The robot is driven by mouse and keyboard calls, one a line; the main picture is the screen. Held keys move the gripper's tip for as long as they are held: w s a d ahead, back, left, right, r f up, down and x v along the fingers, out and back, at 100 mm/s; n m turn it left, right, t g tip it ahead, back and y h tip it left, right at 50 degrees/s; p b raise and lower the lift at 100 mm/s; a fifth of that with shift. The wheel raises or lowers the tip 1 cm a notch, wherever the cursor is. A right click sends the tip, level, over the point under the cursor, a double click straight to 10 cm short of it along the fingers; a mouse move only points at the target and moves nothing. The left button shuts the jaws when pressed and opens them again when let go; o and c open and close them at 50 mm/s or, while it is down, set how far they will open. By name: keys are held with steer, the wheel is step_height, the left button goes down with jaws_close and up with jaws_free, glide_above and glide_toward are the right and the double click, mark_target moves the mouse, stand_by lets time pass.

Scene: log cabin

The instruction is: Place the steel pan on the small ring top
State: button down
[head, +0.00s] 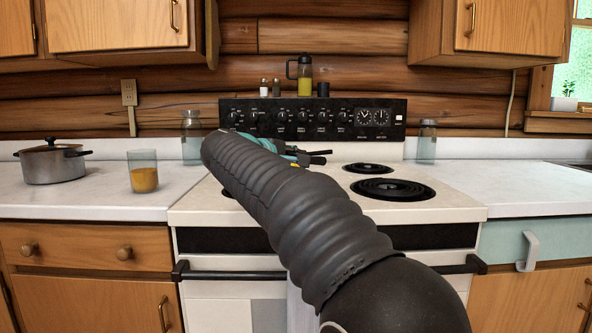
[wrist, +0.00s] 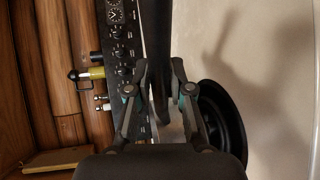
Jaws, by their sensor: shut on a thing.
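My gripper (wrist: 160,95) is shut on a long dark bar, which looks like the handle of the steel pan (wrist: 157,45). The handle runs up between the fingers in the wrist view. A little grey metal shows between the fingers; the pan's body is otherwise hidden. In the head view my gripper (head: 300,155) is over the back of the stove, left of the small ring (head: 367,168), and my arm hides most of what it holds. The small ring is at the rear right and looks bare. A dark round burner (wrist: 222,120) lies right of the fingers in the wrist view.
A larger ring (head: 393,189) is in front of the small ring. The black control panel (head: 312,118) rises behind the stovetop (head: 440,205). Glass jars (head: 427,142) flank it. A lidded pot (head: 50,165) and a glass of orange drink (head: 143,172) stand on the left counter.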

steer(key=shift+f, duration=1.1)
steer(key=c, duration=1)
jaws_free()
steer(key=shift+c, duration=0.2)
steer(key=v, duration=1.2)
steer(key=shift+b, duration=0.4)
